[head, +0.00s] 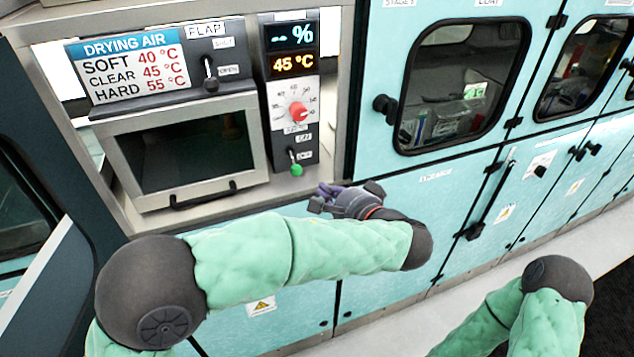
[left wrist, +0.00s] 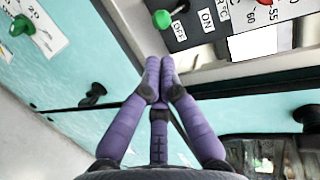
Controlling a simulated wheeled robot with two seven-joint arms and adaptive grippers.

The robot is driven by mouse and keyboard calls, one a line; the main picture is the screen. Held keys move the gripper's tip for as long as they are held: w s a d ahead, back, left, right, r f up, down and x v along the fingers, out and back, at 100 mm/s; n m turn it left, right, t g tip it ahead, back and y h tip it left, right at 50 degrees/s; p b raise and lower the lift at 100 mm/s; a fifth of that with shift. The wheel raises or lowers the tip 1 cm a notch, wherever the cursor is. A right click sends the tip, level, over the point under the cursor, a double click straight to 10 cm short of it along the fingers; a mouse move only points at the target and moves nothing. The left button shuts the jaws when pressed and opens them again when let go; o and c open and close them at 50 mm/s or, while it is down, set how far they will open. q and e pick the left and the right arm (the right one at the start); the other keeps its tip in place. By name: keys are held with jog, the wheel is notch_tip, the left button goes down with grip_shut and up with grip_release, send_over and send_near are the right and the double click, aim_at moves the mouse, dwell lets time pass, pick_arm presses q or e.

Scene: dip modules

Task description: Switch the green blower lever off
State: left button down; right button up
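The green blower lever (head: 296,169) is on the dark narrow panel, below the red dial, beside ON and OFF labels. Its knob hangs low, at the OFF end of the labels. In the left wrist view the green knob (left wrist: 162,18) shows at the top, beside the OFF label. My left gripper (head: 326,191) is just right of and below the lever, apart from it. Its purple fingers (left wrist: 159,78) are drawn together at the tips, with nothing seen between them. My right arm shows at the lower right; its gripper is out of the picture.
A red dial (head: 298,111) sits above the lever, under a display (head: 292,63) reading 45 °C. A flap lever (head: 210,84) and an oven-like door (head: 190,150) are to the left. Teal cabinets with black knobs (head: 385,105) stand right. Another green knob (left wrist: 20,25) shows in the left wrist view.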

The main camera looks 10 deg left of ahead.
pick_arm(q)
jog(key=v, duration=0.4)
jog(key=shift+s+d+r+p, duration=0.1)
jog(key=shift+s+p, duration=0.05)
jog(key=shift+p, duration=0.15)
notch_tip(320, 180, down, 15)
jog(key=a+m+g+h, duration=0.2)
jog(key=g+h, duration=0.1)
jog(key=g, duration=0.1)
jog(key=s+f+n+g+h, duration=0.2)
jog(key=s+f+n+h, duration=0.2)
jog(key=f, duration=0.8)
jog(key=s+f+n+g+h, duration=0.2)
jog(key=s+f+n, duration=0.3)
jog(key=s+f, duration=0.4)
jog(key=s+f+n+g+h, duration=0.1)
jog(key=s+f+n+h, duration=0.4)
jog(key=f, duration=1)
jog(key=shift+s+a+g+h, duration=0.3)
jog(key=shift+s+g, duration=0.1)
jog(key=shift+s, duration=0.3)
